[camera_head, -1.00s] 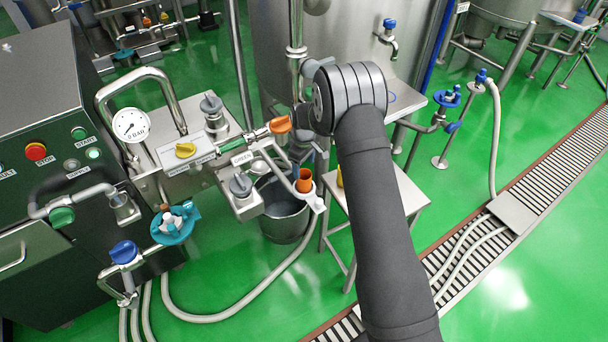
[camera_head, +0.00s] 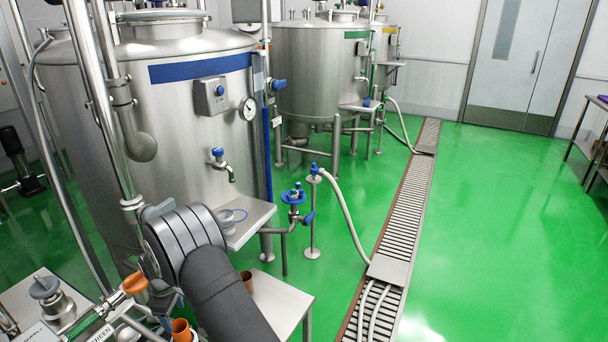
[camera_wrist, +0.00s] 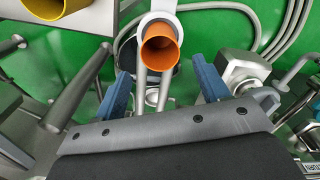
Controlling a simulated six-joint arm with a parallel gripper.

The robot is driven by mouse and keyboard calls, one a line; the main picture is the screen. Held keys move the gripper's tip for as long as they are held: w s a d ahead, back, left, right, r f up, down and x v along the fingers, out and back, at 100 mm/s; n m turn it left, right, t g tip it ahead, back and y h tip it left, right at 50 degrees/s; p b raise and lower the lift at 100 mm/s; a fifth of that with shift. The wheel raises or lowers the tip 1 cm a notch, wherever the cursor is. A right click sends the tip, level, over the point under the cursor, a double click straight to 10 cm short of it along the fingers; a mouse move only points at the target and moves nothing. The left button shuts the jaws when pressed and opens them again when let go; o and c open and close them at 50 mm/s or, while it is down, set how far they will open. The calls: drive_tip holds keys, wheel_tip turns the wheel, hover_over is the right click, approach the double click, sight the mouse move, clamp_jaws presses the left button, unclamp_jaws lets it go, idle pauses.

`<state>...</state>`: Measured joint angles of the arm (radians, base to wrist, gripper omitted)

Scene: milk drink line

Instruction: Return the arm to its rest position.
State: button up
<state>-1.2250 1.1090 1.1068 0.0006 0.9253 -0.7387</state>
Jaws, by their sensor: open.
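My gripper (camera_wrist: 164,95) shows in the wrist view with its two blue fingers spread apart and nothing held between them. An orange cup (camera_wrist: 160,50) sits in a white ring holder (camera_wrist: 143,22) just beyond the fingers, apart from them as far as I can tell. The orange cup also shows in the head view (camera_head: 181,330) at the bottom edge, beside my dark arm.
A yellow cup (camera_wrist: 45,8) is at the upper left of the wrist view. A brown cup (camera_head: 246,281) stands on a small steel table (camera_head: 285,300). A large steel tank (camera_head: 180,110) with a tap stands behind my arm. Green floor (camera_head: 480,220) is open at right.

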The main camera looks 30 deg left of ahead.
sight(178, 325)
wheel_tip(178, 325, down, 9)
drive_tip(key=shift+r, duration=0.15)
drive_tip(key=shift+a, duration=0.1)
drive_tip(key=shift+r, duration=1.55)
